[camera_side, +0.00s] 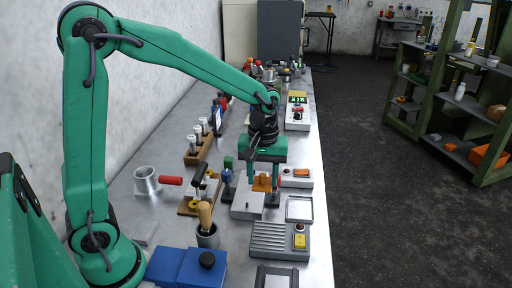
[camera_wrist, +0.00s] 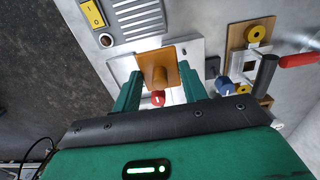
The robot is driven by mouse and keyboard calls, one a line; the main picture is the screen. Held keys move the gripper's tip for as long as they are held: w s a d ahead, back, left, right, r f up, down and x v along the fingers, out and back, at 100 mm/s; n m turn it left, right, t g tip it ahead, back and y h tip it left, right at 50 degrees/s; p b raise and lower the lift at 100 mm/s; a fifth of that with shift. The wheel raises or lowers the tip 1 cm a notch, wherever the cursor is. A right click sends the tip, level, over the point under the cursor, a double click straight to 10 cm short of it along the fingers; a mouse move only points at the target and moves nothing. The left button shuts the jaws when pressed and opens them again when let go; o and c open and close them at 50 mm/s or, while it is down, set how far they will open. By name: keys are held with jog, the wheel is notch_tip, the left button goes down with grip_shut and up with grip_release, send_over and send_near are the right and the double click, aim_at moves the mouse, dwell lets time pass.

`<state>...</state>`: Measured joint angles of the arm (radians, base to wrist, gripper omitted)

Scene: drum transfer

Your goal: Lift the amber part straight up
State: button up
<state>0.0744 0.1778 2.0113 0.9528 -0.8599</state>
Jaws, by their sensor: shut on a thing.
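The amber part (camera_side: 262,184) is a squarish plate with a raised round post, seen from above in the wrist view (camera_wrist: 158,66). A red tip (camera_wrist: 158,98) shows at the near end of its post. My gripper (camera_side: 264,182) points down over the bench, with a green finger on either side of the amber part. It is shut on the part, and the wrist view shows the fingers (camera_wrist: 162,84) flanking it. A pale metal block (camera_side: 248,206) lies just below and in front. I cannot tell whether the part touches a surface underneath.
A grey ribbed box with a yellow switch (camera_side: 280,241) stands nearer the camera. A wooden stand with a black handle (camera_side: 199,190) is on the left. The bench's right edge is close.

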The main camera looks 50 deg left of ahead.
jog(key=shift+s+d+r, duration=0.15)
jog(key=shift+d+r, duration=0.05)
jog(key=shift+d, duration=0.15)
dwell(0.5)
